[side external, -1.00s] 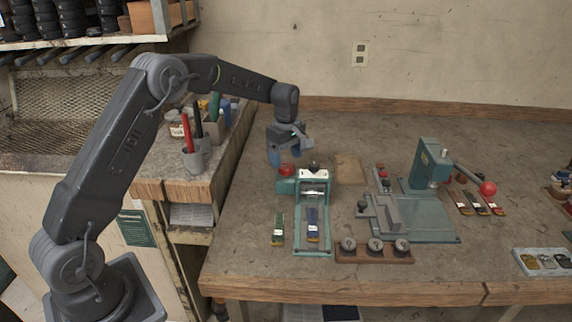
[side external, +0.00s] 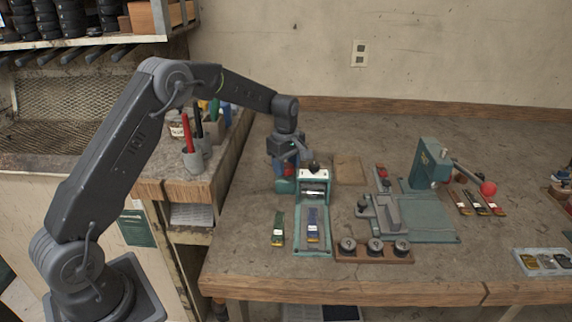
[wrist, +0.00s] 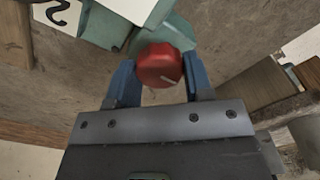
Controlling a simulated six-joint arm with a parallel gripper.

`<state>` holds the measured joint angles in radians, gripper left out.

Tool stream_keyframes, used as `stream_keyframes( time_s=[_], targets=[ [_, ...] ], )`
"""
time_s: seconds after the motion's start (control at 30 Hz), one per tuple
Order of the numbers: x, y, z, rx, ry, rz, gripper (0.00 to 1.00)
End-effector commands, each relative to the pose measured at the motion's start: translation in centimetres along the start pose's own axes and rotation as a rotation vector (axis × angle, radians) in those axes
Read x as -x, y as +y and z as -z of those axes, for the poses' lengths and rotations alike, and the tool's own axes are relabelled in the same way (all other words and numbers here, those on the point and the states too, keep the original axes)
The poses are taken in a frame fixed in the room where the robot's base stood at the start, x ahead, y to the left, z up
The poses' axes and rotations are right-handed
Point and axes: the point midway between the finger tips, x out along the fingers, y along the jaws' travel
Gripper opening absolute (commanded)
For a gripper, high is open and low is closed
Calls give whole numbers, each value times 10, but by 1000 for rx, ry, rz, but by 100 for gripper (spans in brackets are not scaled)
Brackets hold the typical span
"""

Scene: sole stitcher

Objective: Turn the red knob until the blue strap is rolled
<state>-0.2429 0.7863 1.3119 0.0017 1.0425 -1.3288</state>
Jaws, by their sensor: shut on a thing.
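In the side view my gripper (side external: 281,168) comes down at the machine's left side and mostly hides the knob. The blue strap (side external: 313,224) lies flat on the teal bed of the roller machine (side external: 314,178), in front of the rollers. It has a pale label and a yellowish end.
A green strap (side external: 278,228) lies left of the machine bed. A wooden block with round black weights (side external: 375,248) stands at the right front. A teal press with a red-ball lever (side external: 432,165) stands further right. Pen cups (side external: 194,158) stand on the left bench.

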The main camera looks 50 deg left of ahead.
Motion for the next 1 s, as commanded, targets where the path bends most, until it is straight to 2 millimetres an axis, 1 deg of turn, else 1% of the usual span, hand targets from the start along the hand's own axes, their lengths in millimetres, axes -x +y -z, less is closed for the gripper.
stream_keyframes(
  time_s=[0.03,0.1,0.27,0.47,0.67,1.0],
  targets=[
    [0,0,0,0,0,0,29],
    [0,0,0,0,0,0,23],
    [0,0,0,-7,0,0,23],
    [0,0,0,-63,-1,0,23],
    [0,0,0,-193,-2,0,23],
    [0,0,-1,-508,-3,0,23]
  ],
)
